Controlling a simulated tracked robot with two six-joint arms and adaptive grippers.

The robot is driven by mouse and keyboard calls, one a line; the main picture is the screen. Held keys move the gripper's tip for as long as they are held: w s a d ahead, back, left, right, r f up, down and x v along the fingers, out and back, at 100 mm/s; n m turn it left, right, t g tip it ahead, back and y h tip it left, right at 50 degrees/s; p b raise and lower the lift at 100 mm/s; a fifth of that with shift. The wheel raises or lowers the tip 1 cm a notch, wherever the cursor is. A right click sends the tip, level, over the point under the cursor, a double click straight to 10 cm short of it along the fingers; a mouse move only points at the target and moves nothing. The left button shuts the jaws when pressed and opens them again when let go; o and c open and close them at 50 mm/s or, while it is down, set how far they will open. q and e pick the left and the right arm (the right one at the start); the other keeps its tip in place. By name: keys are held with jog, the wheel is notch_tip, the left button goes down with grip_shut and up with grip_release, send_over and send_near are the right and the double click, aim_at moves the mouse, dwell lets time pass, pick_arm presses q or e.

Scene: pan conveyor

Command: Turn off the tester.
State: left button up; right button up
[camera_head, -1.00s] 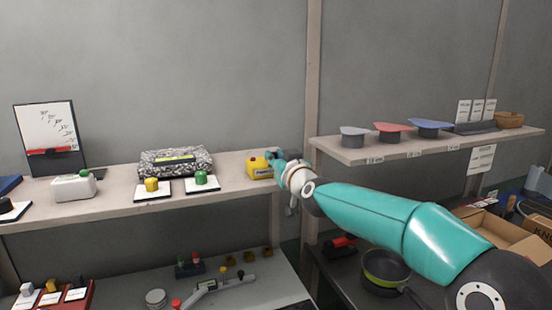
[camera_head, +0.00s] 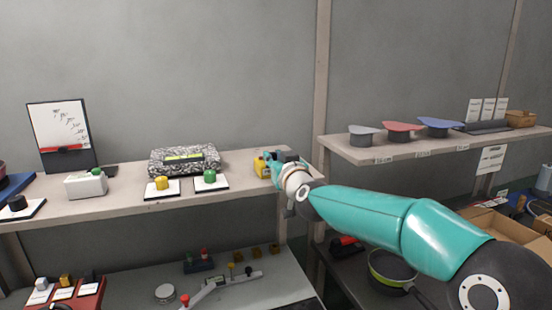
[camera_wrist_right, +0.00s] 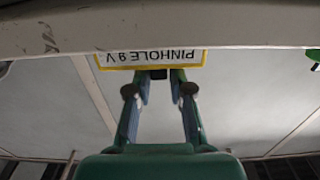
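The tester is a yellow box (camera_head: 261,168) at the right end of the left upper shelf in the head view, partly hidden by my right gripper. In the right wrist view its white label with yellow border (camera_wrist_right: 150,58) reads "PINHOLE 9 V" upside down. My right gripper (camera_head: 276,162) is at the tester's right front. In the wrist view its two fingers (camera_wrist_right: 160,90) are apart, with their tips close to the label's edge. A small dark part (camera_wrist_right: 159,74) shows between them; I cannot tell whether they touch it. My left gripper is not in view.
Left of the tester on the shelf (camera_head: 120,211) stand a green button (camera_head: 210,175), a yellow button (camera_head: 161,182), a speckled block (camera_head: 185,160) and a white box (camera_head: 86,187). A wooden post (camera_head: 322,90) rises right of the tester. A pan (camera_head: 390,270) lies below my right arm.

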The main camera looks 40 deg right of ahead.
jog(key=o, duration=0.4)
jog(key=shift+w+a, duration=0.1)
jog(key=shift+a, duration=0.15)
jog(key=shift+d, duration=0.15)
jog(key=v, duration=1.2)
